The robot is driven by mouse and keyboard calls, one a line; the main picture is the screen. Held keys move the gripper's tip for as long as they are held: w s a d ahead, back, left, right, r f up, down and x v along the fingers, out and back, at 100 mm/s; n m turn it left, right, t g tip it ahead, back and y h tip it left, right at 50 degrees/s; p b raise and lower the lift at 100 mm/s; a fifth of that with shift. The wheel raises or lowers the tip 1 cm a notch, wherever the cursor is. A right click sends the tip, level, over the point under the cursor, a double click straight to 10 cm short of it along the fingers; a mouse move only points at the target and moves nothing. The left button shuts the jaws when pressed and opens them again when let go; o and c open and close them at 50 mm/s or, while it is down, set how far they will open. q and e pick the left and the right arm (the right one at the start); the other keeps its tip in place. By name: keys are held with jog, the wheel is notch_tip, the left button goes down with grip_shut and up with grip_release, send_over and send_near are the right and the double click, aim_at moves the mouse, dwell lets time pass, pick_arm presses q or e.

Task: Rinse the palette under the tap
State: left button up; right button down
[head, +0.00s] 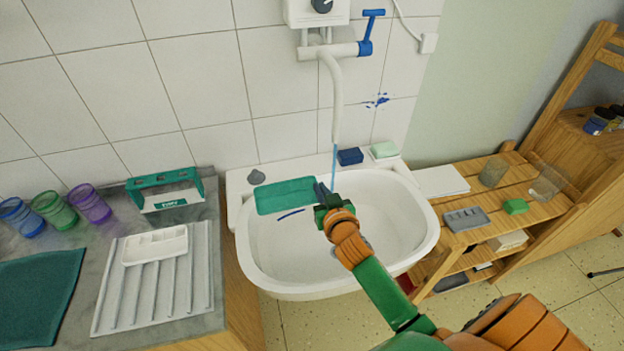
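A flat teal palette (285,195) is over the back left of the white sink basin (390,232). My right gripper (321,191) is at its right end and appears shut on that edge. The tap's white spout (337,100) hangs above, and a thin blue stream of water (334,163) falls from it just beside the gripper, right of the palette's main face. The blue tap lever (368,35) is up on the wall. A dark blue streak (291,215) shows in the basin below the palette. My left gripper is out of view.
A white compartment tray (155,246) lies on a ribbed drainer (125,295) at left, near a teal rack (165,203) and several coloured cups (52,209). A blue sponge (350,156) and pale green soap (384,149) sit on the sink's back rim. A wooden shelf (500,222) stands at right.

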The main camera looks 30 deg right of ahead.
jog(key=shift+r, duration=0.1)
jog(key=s+a+r+p, duration=0.1)
jog(key=a+r+p, duration=0.2)
jog(key=a+r, duration=0.1)
jog(key=shift+a+p, duration=0.35)
jog(key=shift+a, duration=0.1)
jog(key=shift+s+f, duration=0.1)
